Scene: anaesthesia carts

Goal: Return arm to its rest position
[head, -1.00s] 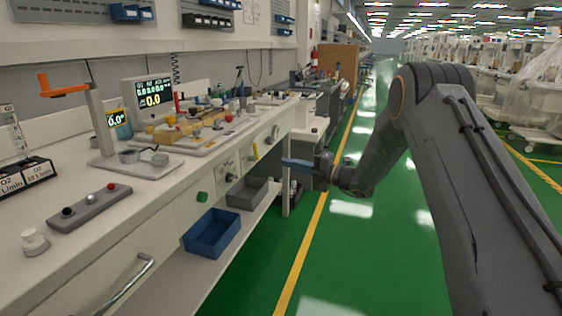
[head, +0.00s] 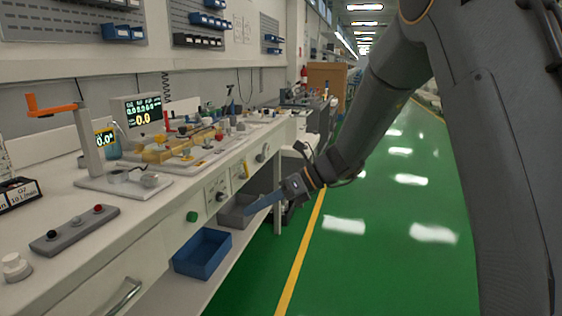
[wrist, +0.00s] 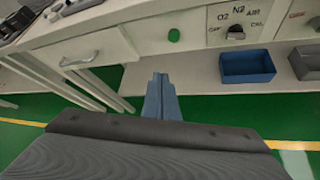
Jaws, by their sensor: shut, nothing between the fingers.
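My arm reaches in from the right in the head view. My gripper (head: 250,209) has blue fingers and points left, in front of the grey bin as the head view sees it. The fingers are together with nothing between them. In the wrist view my gripper (wrist: 161,80) points toward the front of the white workbench (wrist: 185,58). The fingers show no contact with the bench.
The workbench's lower shelf holds a blue bin (head: 203,253) and a grey bin (head: 237,211). A drawer handle (head: 124,297) sticks out at the near left. A green aisle floor (head: 390,240) with a yellow line is clear at the right.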

